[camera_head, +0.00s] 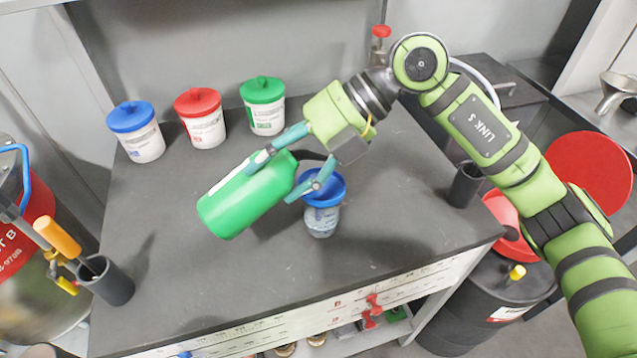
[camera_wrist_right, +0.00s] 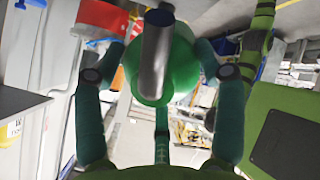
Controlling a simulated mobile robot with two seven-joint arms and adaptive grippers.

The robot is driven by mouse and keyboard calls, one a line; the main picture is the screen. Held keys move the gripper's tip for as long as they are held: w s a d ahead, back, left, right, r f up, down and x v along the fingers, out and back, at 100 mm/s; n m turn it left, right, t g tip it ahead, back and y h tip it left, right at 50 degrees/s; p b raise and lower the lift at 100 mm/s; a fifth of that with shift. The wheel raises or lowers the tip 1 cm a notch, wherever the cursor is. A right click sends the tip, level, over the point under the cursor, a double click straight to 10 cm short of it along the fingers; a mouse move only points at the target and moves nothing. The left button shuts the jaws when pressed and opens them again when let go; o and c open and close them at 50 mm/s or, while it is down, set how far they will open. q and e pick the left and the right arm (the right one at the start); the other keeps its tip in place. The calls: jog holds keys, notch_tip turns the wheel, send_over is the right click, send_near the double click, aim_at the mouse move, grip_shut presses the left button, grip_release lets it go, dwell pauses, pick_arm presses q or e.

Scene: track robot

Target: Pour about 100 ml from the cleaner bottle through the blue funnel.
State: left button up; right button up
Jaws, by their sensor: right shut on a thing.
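My right gripper (camera_head: 272,181) is shut around the green cleaner bottle (camera_head: 235,208). It holds the bottle strongly tilted above the counter, base toward the lower left and dark neck end toward the funnel. The blue funnel (camera_head: 327,184) sits on a clear container (camera_head: 321,222) just right of the bottle. A finger partly covers the funnel. I cannot tell if liquid is flowing. In the wrist view the green bottle (camera_wrist_right: 182,68) is between the fingers, with a grey cylindrical part in front of it. My left gripper is not in view.
Blue-lidded (camera_head: 136,130), red-lidded (camera_head: 201,117) and green-lidded (camera_head: 264,105) tubs stand at the back of the counter (camera_head: 200,290). A dark cup (camera_head: 106,281) is at the left edge, another (camera_head: 465,186) at the right. The front middle is clear.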

jog(key=shift+d+r+y, duration=0.1)
jog(key=shift+r+y, duration=0.2)
jog(key=shift+y, duration=0.2)
dwell(0.6)
